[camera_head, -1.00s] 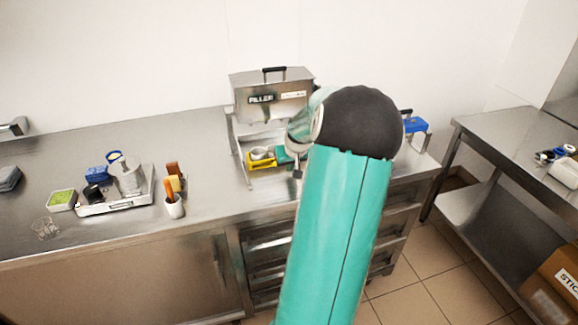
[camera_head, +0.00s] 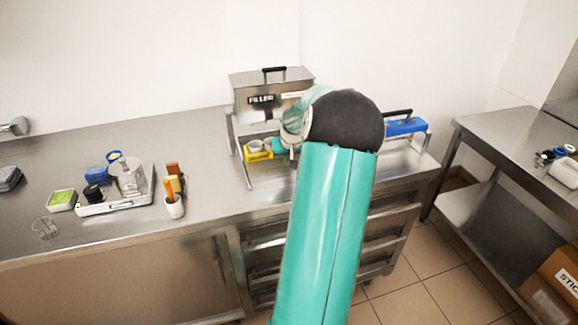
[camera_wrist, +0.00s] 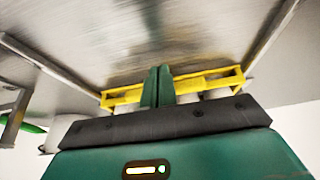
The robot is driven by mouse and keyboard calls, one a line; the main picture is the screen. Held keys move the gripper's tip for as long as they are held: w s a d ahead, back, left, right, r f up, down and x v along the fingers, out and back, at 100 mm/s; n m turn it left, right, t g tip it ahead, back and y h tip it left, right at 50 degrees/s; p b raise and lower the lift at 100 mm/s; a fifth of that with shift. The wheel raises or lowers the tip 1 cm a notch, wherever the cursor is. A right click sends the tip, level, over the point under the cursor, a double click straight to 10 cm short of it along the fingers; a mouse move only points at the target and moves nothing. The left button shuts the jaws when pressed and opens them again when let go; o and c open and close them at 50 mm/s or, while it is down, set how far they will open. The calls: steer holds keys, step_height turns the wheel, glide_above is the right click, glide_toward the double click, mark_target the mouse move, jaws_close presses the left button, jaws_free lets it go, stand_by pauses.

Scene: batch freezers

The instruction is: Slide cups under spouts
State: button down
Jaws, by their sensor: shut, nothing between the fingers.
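The yellow cup holder (camera_head: 258,156) sits on the low shelf of the filler machine (camera_head: 268,88), with pale grey cups (camera_head: 255,145) in it. My gripper (camera_head: 279,146) is at the holder's right side, mostly hidden behind my own wrist. In the wrist view my gripper's green fingers (camera_wrist: 157,86) are together with nothing between them, right at the yellow holder (camera_wrist: 122,97). Whether they touch it I cannot tell. Parts of the cups (camera_wrist: 187,97) show behind my gripper body. The spouts are hidden in the head view and not clear in the wrist view.
A scale (camera_head: 118,203) with jars, a green-topped tub (camera_head: 62,200) and a white utensil pot (camera_head: 175,207) stand left on the steel counter. A blue case (camera_head: 404,127) stands right of the filler. The counter front is clear.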

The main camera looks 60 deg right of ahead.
steer(key=shift+w+d, duration=2.25)
steer(key=shift+w, duration=0.1)
steer(key=shift+s, duration=0.1)
steer(key=shift+s+a+r, duration=0.1)
steer(key=shift+s+a, duration=0.3)
steer(key=shift+a, duration=0.05)
steer(key=shift+v, duration=2.85)
steer(key=shift+s+a, duration=0.2)
